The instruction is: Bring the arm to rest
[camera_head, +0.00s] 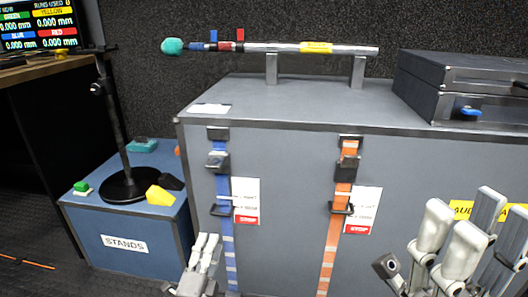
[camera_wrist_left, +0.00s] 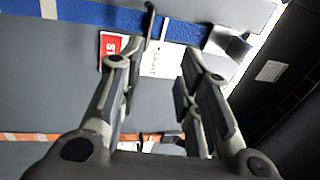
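My left gripper (camera_head: 207,240) shows low in the head view, its fingers pointing up in front of the grey case's front face, near the lower end of the blue strap (camera_head: 222,185). In the left wrist view its two fingers (camera_wrist_left: 158,58) stand apart with nothing held between them. The blue strap (camera_wrist_left: 130,18), a red and white label (camera_wrist_left: 112,50) and a dark buckle (camera_wrist_left: 233,45) show beyond the fingertips. My right gripper (camera_head: 466,210) is at the lower right of the head view, fingers up and spread apart, empty, in front of the case's right part.
The grey case (camera_head: 265,108) carries a microphone pole (camera_head: 345,50) on two supports and a dark hard case (camera_head: 470,75). An orange strap (camera_head: 338,210) hangs down its front. A blue stands box (camera_head: 80,220) with a black stand (camera_head: 125,185) is at left. Dark floor shows lower left.

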